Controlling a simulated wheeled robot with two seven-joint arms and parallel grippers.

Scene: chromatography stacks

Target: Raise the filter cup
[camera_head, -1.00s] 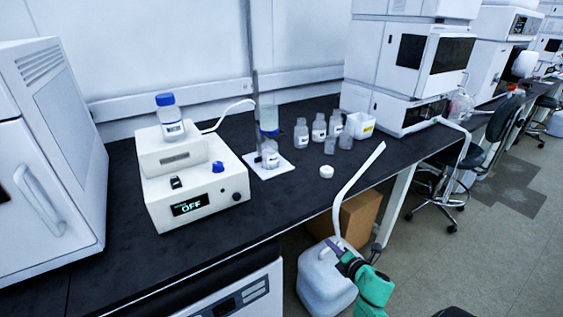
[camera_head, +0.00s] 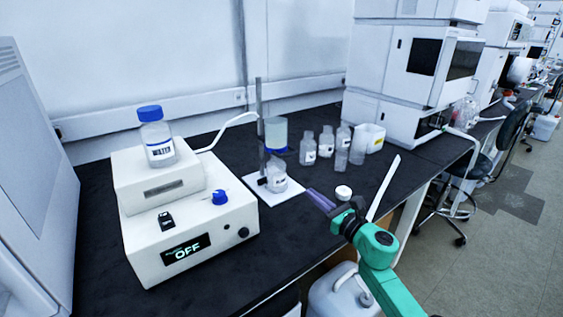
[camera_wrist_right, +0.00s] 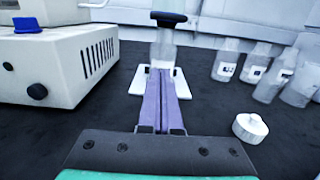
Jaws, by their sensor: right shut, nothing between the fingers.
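The filter cup (camera_head: 275,135), a translucent cylinder with a blue tint low down, sits upright on the upright rod of a small stand (camera_head: 260,110). A clear labelled vessel (camera_head: 276,178) stands below it on the stand's white base (camera_head: 287,193). My right gripper (camera_head: 320,199) has long purple fingers, shut and empty, over the bench in front of and right of the base, apart from the cup. In the right wrist view the fingers (camera_wrist_right: 161,98) point toward the vessel (camera_wrist_right: 162,48); a black part (camera_wrist_right: 169,18) shows above it. My left gripper is out of view.
A white pump box (camera_head: 190,235) reading OFF, with a blue-capped bottle (camera_head: 156,135), stands left of the stand. Several clear bottles (camera_head: 326,142) and a white cap (camera_head: 343,192) are to the right. A tube (camera_head: 384,187) rises beside my right arm at the bench edge.

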